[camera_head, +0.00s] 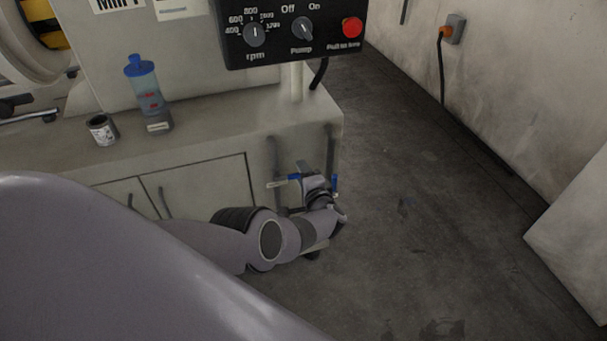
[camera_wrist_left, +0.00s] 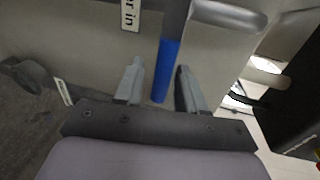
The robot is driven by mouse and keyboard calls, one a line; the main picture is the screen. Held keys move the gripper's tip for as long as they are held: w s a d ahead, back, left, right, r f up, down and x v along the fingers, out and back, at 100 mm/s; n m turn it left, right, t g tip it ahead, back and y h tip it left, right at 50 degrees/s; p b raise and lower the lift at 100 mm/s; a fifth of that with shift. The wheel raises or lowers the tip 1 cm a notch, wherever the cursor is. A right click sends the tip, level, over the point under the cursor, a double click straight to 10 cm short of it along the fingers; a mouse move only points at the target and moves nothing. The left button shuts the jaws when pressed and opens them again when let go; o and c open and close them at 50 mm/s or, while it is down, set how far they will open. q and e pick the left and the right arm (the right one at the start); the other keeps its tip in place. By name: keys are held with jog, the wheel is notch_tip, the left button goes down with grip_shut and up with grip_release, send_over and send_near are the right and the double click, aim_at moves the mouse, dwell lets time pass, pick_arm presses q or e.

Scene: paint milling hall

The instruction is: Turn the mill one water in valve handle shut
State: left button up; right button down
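In the left wrist view, a blue valve handle (camera_wrist_left: 167,70) with a grey upper part runs between the fingers of my left gripper (camera_wrist_left: 158,72). The gripper is open, with a gap between handle and left finger; I cannot tell if the right finger touches. A partly cut-off label (camera_wrist_left: 130,14) ending in "er in" is beside the handle. In the head view, my left arm reaches to the cabinet's right end, where a blue handle (camera_head: 292,178) shows left of my wrist. My fingers are largely hidden there. My right gripper is out of view.
A black control box (camera_head: 291,30) with rpm and pump knobs and a red button stands above the cabinet (camera_head: 205,185). A blue-capped bottle (camera_head: 144,85) and a small can (camera_head: 102,130) stand on its top. Open floor (camera_head: 420,220) lies to the right.

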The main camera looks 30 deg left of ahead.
pick_arm(q)
jog(key=shift+d, duration=0.1)
jog(key=p+v, duration=0.4)
jog(key=v, duration=0.3)
jog(key=shift+p, duration=0.35)
jog(key=shift+s, duration=0.1)
